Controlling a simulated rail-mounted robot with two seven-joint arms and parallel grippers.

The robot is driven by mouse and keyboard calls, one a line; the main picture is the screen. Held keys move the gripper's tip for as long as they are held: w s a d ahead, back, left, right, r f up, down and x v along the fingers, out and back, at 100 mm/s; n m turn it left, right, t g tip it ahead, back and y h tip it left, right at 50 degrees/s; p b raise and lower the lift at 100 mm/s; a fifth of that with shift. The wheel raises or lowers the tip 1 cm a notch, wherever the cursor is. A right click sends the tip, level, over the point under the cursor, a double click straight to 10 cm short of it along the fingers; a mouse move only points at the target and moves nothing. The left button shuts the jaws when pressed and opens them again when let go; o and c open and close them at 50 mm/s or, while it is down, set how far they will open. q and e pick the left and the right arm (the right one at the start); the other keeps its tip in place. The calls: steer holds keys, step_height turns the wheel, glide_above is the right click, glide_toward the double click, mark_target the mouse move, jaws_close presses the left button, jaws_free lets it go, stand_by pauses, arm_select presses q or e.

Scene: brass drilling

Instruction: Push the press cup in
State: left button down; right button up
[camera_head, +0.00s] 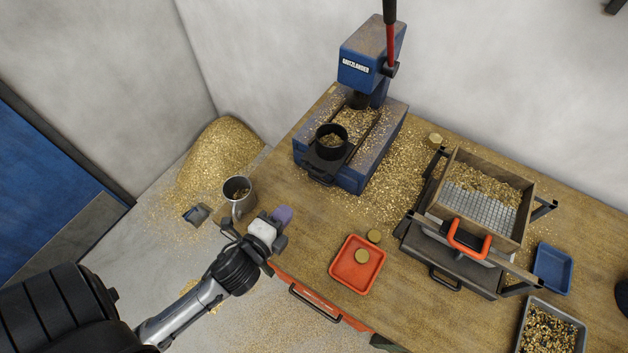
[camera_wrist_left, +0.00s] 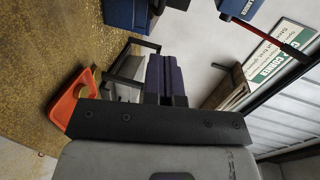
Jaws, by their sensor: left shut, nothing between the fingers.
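The press cup (camera_head: 331,141) is a black round cup on a black slide plate with a front handle. It sits at the front of the blue press (camera_head: 369,70), pulled out ahead of the ram, and gold shavings show inside it. My left gripper (camera_head: 284,214) is shut and empty over the table's front left edge, beside the metal mug and well short of the cup. In the left wrist view its purple fingers (camera_wrist_left: 166,78) are together with nothing between them. My right gripper is not in view.
A metal mug (camera_head: 238,195) stands at the table's left corner. A red tray (camera_head: 357,263) with a brass disc lies in front of the press. A sieve box (camera_head: 480,200) stands on the right. Table between gripper and press is mostly clear, with scattered shavings.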

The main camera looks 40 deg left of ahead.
arm_select(q)
steer(key=x, duration=1.3)
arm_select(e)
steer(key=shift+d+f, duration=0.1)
